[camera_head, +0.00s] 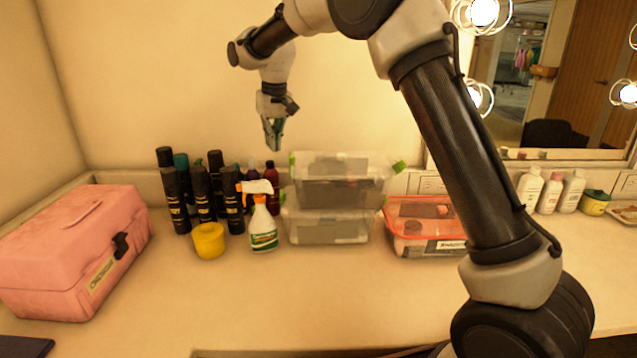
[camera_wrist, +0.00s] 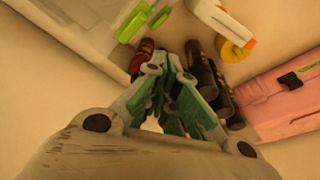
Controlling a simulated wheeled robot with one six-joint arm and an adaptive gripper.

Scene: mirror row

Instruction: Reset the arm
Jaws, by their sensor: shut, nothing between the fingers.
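My arm reaches from the lower right up and over to the left in the head view. My gripper (camera_head: 273,147) points down in the air above the back of the counter, higher than the bottles and the stacked boxes. Its fingers are shut with nothing between them. In the wrist view the green-padded fingers of my gripper (camera_wrist: 178,75) meet near the middle, over the dark bottles. They hide part of the bottles and the counter behind them.
On the counter (camera_head: 340,300) stand a pink case (camera_head: 75,240), dark bottles (camera_head: 200,190), a yellow tub (camera_head: 209,241), a spray bottle (camera_head: 263,228), stacked clear boxes (camera_head: 330,222) and a red-rimmed box (camera_head: 415,235). A lit mirror (camera_head: 520,90) is at right. The front counter is mostly clear.

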